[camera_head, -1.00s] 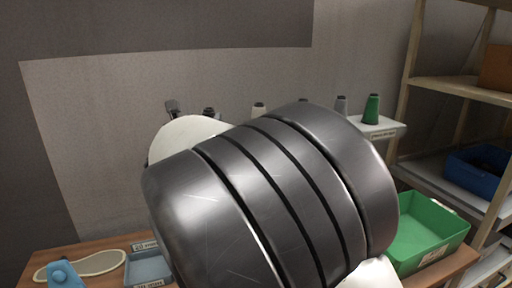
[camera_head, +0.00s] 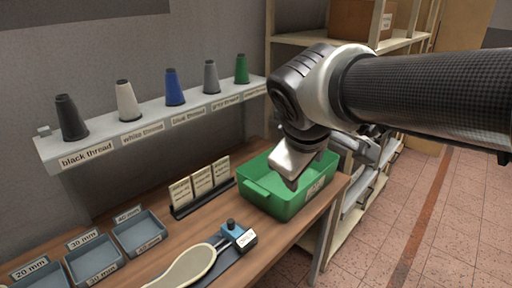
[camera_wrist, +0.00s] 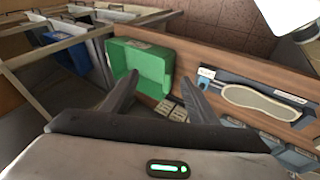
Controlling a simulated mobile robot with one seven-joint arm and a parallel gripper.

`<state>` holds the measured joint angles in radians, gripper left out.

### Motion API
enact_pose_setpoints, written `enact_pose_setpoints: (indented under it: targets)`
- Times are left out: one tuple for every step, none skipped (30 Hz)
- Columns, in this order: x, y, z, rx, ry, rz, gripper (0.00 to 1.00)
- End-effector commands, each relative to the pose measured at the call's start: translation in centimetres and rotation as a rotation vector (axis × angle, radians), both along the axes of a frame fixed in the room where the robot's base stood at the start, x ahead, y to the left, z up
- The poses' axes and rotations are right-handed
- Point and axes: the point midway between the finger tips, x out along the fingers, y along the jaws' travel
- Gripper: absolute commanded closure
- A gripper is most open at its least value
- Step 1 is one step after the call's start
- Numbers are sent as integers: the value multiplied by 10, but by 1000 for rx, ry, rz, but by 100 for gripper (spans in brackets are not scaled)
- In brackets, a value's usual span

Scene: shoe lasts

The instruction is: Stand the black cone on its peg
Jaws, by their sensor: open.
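The black cone (camera_head: 70,117) stands upright at the left end of the wall shelf, above the label "black thread". Its base hides any peg under it. My gripper (camera_wrist: 158,74) is open, with nothing between its fingers in the wrist view. It is over the bench near the green bin (camera_head: 283,201), well to the right of the black cone and apart from it. The bin also shows beyond the fingers in the wrist view (camera_wrist: 140,68).
White (camera_head: 128,101), blue (camera_head: 174,88), grey (camera_head: 211,77) and green (camera_head: 241,70) cones stand along the shelf (camera_head: 160,128). Blue-grey trays (camera_head: 140,235), a card holder (camera_head: 204,190) and a sole (camera_head: 188,268) are on the bench. A rack (camera_head: 300,40) stands at the right.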

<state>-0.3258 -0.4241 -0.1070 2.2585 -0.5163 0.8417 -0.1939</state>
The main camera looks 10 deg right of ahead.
Motion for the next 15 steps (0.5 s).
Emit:
enact_pose_setpoints:
  targets:
    - [-33,-8,-9,129,-1,-132,46]
    - [-49,-7,-14,200,1,-198,46]
    - [-67,-5,-21,285,2,-278,46]
    - [-78,-2,-25,340,3,-330,46]
    - [-87,1,-29,387,3,-374,46]
    - [-97,4,-33,441,5,-424,46]
    - [-102,6,-36,473,3,-454,46]
    - [-107,9,-38,500,4,-478,46]
    - [-110,11,-40,526,4,-501,46]
    - [-112,13,-41,540,4,-513,46]
    - [-114,14,-41,549,4,-520,46]
    - [-114,14,-42,555,5,-526,46]
    - [-115,14,-42,557,6,-528,46]
    - [-114,14,-42,556,6,-527,46]
    - [-114,15,-42,556,6,-526,46]
